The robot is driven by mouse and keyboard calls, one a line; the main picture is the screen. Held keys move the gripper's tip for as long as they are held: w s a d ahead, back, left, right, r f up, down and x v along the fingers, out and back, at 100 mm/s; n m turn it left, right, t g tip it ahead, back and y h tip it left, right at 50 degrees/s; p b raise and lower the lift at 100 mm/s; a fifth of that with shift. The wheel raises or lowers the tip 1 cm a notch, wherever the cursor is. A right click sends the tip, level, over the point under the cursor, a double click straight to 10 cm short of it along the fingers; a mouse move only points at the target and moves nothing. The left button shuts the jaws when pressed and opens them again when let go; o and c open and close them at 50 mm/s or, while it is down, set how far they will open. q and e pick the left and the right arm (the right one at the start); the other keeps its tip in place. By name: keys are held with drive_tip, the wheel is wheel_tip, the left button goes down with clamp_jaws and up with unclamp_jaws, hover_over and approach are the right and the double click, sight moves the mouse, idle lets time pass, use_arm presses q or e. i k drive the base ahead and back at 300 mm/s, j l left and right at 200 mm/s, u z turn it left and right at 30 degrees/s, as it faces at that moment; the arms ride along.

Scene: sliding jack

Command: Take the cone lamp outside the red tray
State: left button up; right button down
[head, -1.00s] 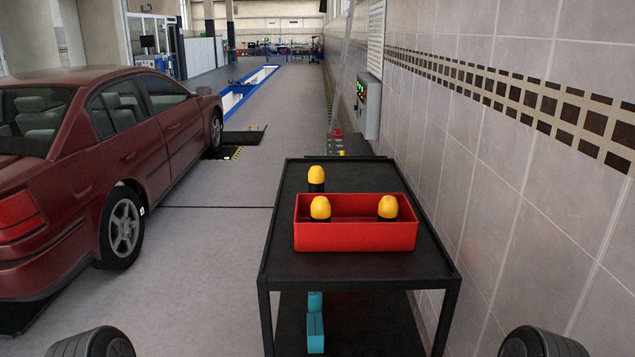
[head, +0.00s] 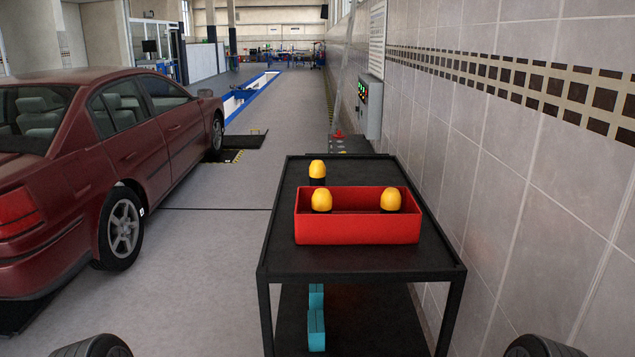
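A cone lamp (head: 317,171) with a yellow dome and dark base stands upright on the black cart, just behind the red tray, outside it. The red tray (head: 357,230) sits on the cart top. Two similar yellow-topped lamps are inside it, one at the left (head: 322,200) and one at the right (head: 390,200); their lower parts are hidden by the tray's front wall. Neither gripper is in view; only dark rounded parts of my arms show at the bottom left and bottom right edges.
The black cart (head: 361,264) has a lower shelf with teal objects (head: 316,322). A tiled wall (head: 560,190) runs close along its right. A dark red car (head: 110,170) is parked at the left. Grey floor (head: 200,270) is open between car and cart.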

sight(316, 169)
drive_tip(key=k, duration=0.6)
drive_tip(key=u, duration=1.65)
drive_tip(key=i, duration=1.1)
drive_tip(key=i+l+z, duration=0.1)
drive_tip(key=i+z, duration=0.15)
drive_tip(key=i, duration=0.25)
drive_tip(key=i+z, duration=0.2)
drive_tip(key=i, duration=0.25)
drive_tip(key=i+z, duration=0.25)
drive_tip(key=i, duration=0.25)
drive_tip(key=i+j+z, duration=0.2)
drive_tip(key=i, duration=0.3)
drive_tip(key=i+j+z, duration=0.25)
drive_tip(key=i, duration=0.2)
drive_tip(key=i+z, duration=0.25)
drive_tip(key=i, duration=2)
drive_tip(key=z, duration=2.3)
